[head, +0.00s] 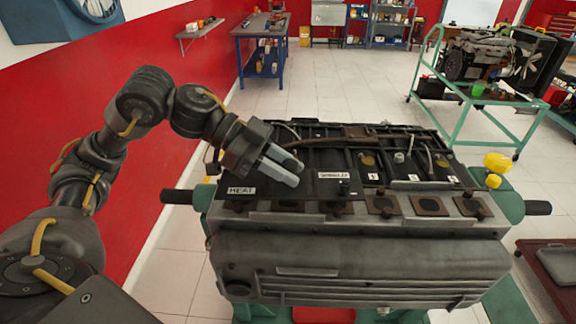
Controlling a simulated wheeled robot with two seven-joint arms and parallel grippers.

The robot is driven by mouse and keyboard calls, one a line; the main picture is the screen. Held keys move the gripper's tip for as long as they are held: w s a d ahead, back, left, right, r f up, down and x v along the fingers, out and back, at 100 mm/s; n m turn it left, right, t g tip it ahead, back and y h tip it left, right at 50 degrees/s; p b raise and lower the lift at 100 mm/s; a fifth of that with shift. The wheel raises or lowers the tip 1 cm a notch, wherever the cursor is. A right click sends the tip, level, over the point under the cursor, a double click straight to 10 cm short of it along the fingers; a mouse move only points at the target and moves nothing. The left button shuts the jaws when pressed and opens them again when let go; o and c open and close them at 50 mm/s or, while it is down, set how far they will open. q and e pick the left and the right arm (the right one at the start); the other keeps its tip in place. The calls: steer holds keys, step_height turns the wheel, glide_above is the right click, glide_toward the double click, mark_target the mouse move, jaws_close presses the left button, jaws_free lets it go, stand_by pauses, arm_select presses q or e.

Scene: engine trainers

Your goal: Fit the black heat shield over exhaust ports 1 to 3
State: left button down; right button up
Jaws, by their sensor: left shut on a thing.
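My left gripper (286,171) reaches in from the left over the engine's top left part. Its pale fingers are shut on the black heat shield (272,191), a dark plate with a white "HEAT" label at its left end. The fingers hide part of the plate, and I cannot tell whether it touches the engine (365,262). Dark square exhaust ports (382,205) run in a row along the engine's front upper ledge, right of the shield. White number labels (375,177) lie behind them. My right gripper is not in view.
Yellow caps (497,163) stick out at the engine's right. A green stand (433,95) with another engine is at back right. A blue workbench (262,32) is at the back. The floor between is clear.

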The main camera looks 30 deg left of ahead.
arm_select(q)
steer(key=shift+a, duration=0.15)
steer(key=shift+f, duration=0.2)
stand_by(0.3)
steer(key=shift+f+b, duration=0.55)
steer(key=shift+f, duration=0.2)
steer(key=shift+f, duration=0.1)
steer(key=shift+f, duration=0.3)
stand_by(0.4)
steer(key=c, duration=1.1)
jaws_free()
steer(key=shift+o, duration=0.2)
steer(key=shift+a, duration=0.1)
